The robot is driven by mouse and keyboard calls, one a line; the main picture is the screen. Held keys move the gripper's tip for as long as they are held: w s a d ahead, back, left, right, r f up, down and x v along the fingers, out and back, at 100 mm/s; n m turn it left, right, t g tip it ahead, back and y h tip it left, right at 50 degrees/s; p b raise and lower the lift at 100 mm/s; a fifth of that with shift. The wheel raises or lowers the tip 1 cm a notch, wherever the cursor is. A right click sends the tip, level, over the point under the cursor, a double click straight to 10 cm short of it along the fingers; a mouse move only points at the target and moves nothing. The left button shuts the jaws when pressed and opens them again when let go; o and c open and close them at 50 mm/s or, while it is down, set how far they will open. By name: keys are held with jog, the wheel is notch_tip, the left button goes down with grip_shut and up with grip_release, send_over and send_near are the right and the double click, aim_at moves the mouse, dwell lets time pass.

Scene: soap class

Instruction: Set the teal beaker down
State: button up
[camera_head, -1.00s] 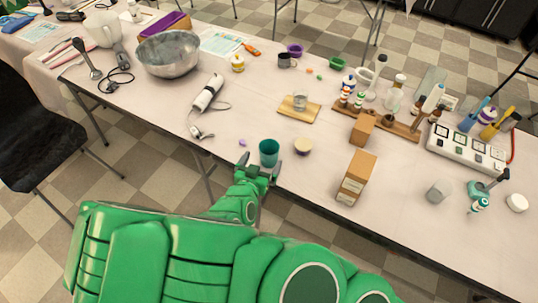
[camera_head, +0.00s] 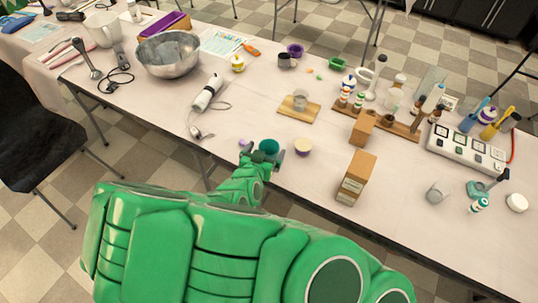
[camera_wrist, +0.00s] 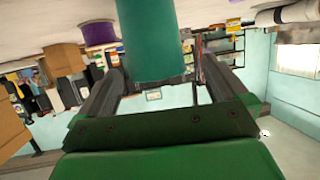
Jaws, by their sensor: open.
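The teal beaker (camera_head: 269,146) stands near the table's front edge in the head view, its open top visible and its lower part hidden by my gripper. My gripper (camera_head: 263,154) reaches in from the front, with one finger on each side of the beaker. In the wrist view, which appears upside down, the beaker (camera_wrist: 155,40) fills the top middle between the spread fingers of my gripper (camera_wrist: 163,78). The fingers are open, with a gap visible beside the beaker.
A cream-topped cup (camera_head: 303,146) stands close on the right. A cardboard box (camera_head: 356,178) stands farther right. A wooden board (camera_head: 299,109) with a glass lies behind. A small purple item (camera_head: 242,142) lies just left of my gripper. The table between cup and box is clear.

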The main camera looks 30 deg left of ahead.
aim_at(272, 142)
jog(key=shift+x, duration=2.4)
jog(key=shift+d, duration=0.15)
jog(key=shift+c, duration=0.3)
jog(key=c, duration=1.1)
jog(key=shift+r, duration=0.15)
jog(key=shift+r, duration=4.9)
